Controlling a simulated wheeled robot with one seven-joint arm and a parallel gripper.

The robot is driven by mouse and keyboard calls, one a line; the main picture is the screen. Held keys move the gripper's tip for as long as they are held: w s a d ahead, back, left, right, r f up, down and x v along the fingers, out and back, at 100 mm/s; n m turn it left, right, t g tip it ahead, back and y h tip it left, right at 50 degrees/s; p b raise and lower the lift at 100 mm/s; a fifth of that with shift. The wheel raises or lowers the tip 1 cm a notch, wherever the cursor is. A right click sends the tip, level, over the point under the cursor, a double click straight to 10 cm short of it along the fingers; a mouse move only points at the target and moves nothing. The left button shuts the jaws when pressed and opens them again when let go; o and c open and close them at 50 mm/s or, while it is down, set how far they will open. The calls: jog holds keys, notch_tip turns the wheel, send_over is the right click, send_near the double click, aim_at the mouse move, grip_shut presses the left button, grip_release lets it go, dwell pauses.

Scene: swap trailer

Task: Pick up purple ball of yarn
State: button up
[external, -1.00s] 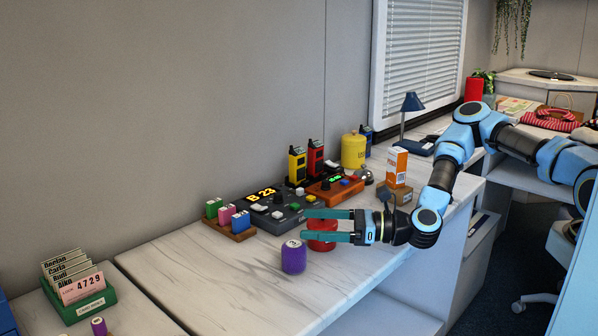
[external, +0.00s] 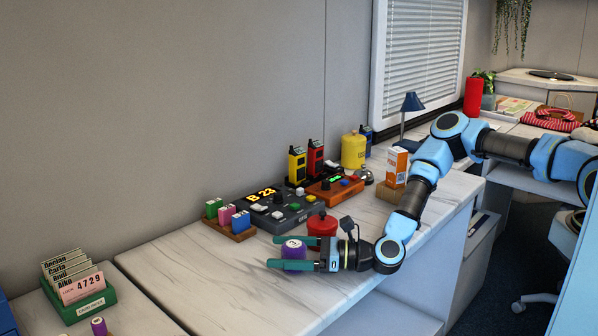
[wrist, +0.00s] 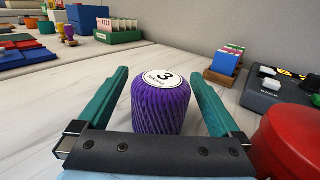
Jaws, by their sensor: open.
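The purple ball of yarn (external: 293,250) is a ribbed purple cylinder with a white round label on top. It stands upright on the white marble-look counter. In the wrist view the yarn (wrist: 160,104) stands between my two green fingers, and the label shows a 3. My gripper (external: 275,252) is open around the yarn, low over the counter. In the wrist view gaps show between the yarn and both fingers of my gripper (wrist: 160,90).
A red round container (external: 322,228) stands close beside my gripper, at the right edge of the wrist view. Behind are a dark control box (external: 270,212) and a wooden card holder (external: 238,233). The counter (external: 200,280) to the left is clear up to a green card box (external: 85,305).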

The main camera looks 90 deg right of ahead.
jog(key=shift+w, duration=0.25)
jog(key=shift+c, duration=0.4)
